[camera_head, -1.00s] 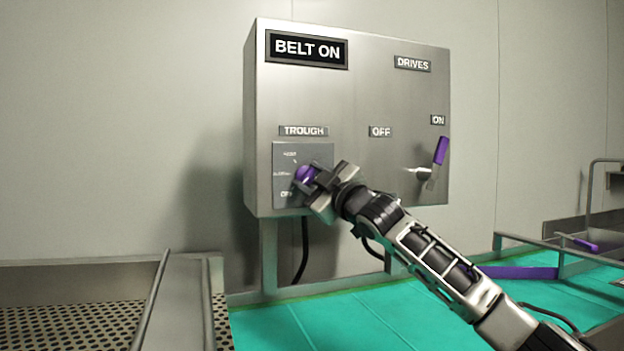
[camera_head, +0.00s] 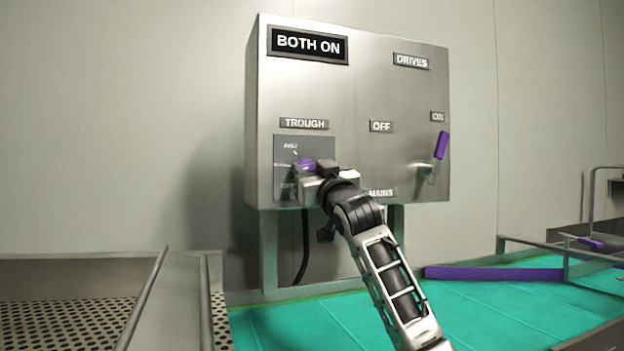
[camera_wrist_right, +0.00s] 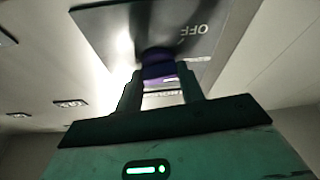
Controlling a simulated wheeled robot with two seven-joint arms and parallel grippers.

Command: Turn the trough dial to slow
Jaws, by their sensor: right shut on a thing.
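The trough dial (camera_head: 306,165) is a purple knob on a small grey plate (camera_head: 318,150) at the lower left of the steel control box. The plate has marks; the top one looks like FAST, and the lower ones are small or partly covered. My right gripper (camera_head: 311,172) is shut on the dial, and it also shows in the right wrist view (camera_wrist_right: 160,88) with a finger on each side of the purple knob (camera_wrist_right: 158,71). The dial's pointer is hidden. The display (camera_head: 308,45) reads BOTH ON. My left gripper is not in view.
The control box (camera_head: 350,90) also carries a purple-handled DRIVES lever (camera_head: 441,146) at ON, right of my gripper. A green belt (camera_head: 300,325) lies below. A perforated metal trough (camera_head: 60,325) is at the lower left. A purple bar (camera_head: 495,273) crosses the belt.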

